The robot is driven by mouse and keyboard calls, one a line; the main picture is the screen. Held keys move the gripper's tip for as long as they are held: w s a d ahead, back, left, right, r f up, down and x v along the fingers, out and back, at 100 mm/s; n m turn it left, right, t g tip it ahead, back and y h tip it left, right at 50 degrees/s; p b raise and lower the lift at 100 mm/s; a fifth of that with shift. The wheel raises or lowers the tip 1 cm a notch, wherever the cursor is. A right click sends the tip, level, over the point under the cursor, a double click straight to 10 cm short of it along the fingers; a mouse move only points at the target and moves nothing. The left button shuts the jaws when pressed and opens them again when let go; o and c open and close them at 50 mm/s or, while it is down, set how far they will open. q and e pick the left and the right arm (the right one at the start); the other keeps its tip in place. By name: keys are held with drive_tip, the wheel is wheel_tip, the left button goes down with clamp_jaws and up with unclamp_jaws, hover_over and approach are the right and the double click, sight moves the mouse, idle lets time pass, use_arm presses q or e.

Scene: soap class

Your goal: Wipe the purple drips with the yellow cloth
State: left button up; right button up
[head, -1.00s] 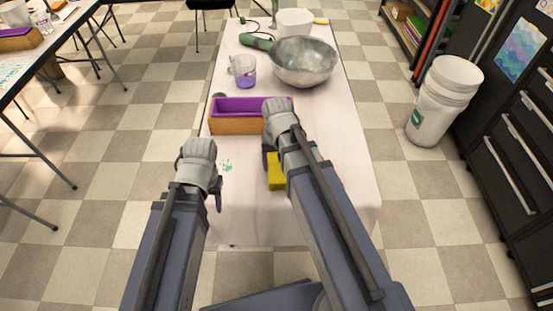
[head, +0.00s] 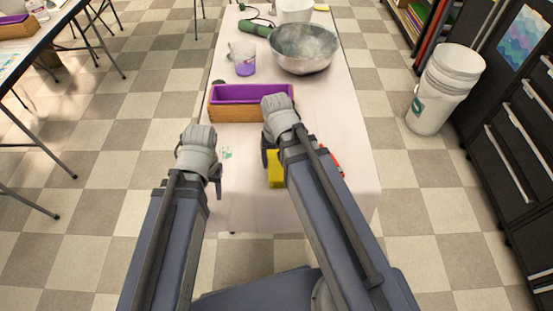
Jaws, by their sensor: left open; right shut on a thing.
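My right gripper (head: 268,158) is shut on the yellow cloth (head: 276,170), which shows as a yellow block shape low over the table, partly hidden by my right arm. I cannot tell whether it touches the table. My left gripper (head: 217,175) is open and empty, at the table's left edge. I cannot make out purple drips on the tabletop; my arms hide part of it. A wooden soap mould (head: 249,114) with a purple inside stands just beyond my grippers. A clear jug (head: 244,60) with purple liquid stands behind it.
A metal bowl (head: 303,47), a green hand blender (head: 256,28) and a white tub (head: 295,9) stand at the table's far end. A green smudge (head: 226,153) marks the cloth-covered table (head: 330,105). A red item (head: 336,163) lies by my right arm. White buckets (head: 445,90) stand on the floor.

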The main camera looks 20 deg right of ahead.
sight(276, 151)
drive_tip(key=shift+w+d, duration=0.25)
drive_tip(key=shift+w, duration=0.6)
drive_tip(key=shift+w+d, duration=0.25)
drive_tip(key=shift+w, duration=0.6)
drive_tip(key=shift+w+d, duration=0.25)
drive_tip(key=shift+w, duration=0.6)
drive_tip(key=shift+w+d, duration=0.2)
drive_tip(key=shift+w, duration=0.6)
drive_tip(key=shift+w+d, duration=0.25)
drive_tip(key=shift+w, duration=0.65)
drive_tip(key=shift+w+d, duration=0.25)
drive_tip(key=shift+w, duration=0.6)
drive_tip(key=shift+s+f, duration=0.1)
